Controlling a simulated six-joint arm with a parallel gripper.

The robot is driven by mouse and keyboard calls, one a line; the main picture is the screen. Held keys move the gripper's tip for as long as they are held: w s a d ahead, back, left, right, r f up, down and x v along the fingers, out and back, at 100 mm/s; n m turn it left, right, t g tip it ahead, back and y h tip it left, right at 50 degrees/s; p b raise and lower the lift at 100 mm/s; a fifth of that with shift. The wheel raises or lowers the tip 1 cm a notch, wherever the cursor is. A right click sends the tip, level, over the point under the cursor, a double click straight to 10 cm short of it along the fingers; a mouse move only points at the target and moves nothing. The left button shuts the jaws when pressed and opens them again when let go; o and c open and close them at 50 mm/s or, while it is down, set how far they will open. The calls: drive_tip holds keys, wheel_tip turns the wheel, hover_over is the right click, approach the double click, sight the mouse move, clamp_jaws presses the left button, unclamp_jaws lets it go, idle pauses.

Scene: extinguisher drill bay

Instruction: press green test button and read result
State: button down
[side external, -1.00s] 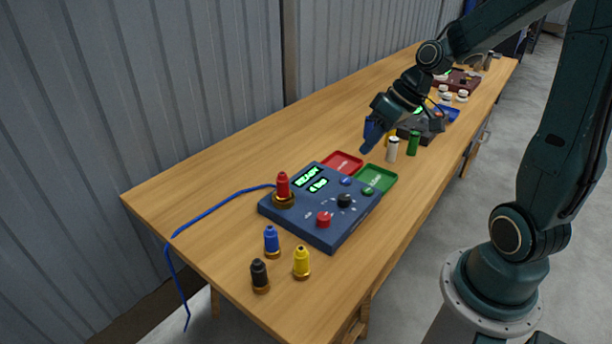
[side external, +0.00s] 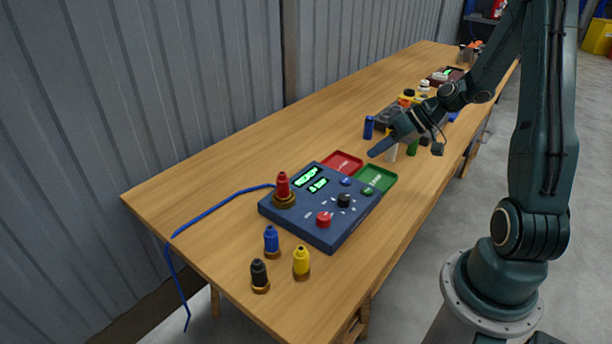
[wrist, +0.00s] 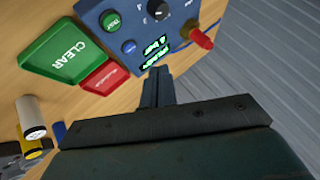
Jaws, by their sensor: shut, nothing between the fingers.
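The blue test unit (side external: 330,232) sits on the bench with two lit green displays (side external: 307,177). The upper display seems to read READY; the lower is too small to read surely. The green test button (side external: 367,192) is on the unit's right corner, and in the wrist view it shows as a round green button (wrist: 111,21), labelled TEST. My gripper (side external: 375,152) is shut and empty, above the bench beyond the trays and apart from the button. In the wrist view its fingertips (wrist: 158,72) point toward the displays, with the button up and left of them.
A red tray (side external: 335,155) and a green tray (side external: 391,181) marked CLEAR lie behind the unit. A blue cell (side external: 369,127) and a white cell (side external: 392,154) stand near my gripper. A red plug (side external: 283,184) stands on the unit. Blue, black and yellow plugs stand in front.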

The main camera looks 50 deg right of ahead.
sight(372, 191)
drive_tip(key=shift+f, duration=0.2)
idle(0.3)
drive_tip(key=shift+f, duration=4.2)
drive_tip(key=shift+f, duration=0.9)
drive_tip(key=shift+r, duration=0.85)
drive_tip(key=shift+r, duration=0.15)
drive_tip(key=shift+r, duration=2.4)
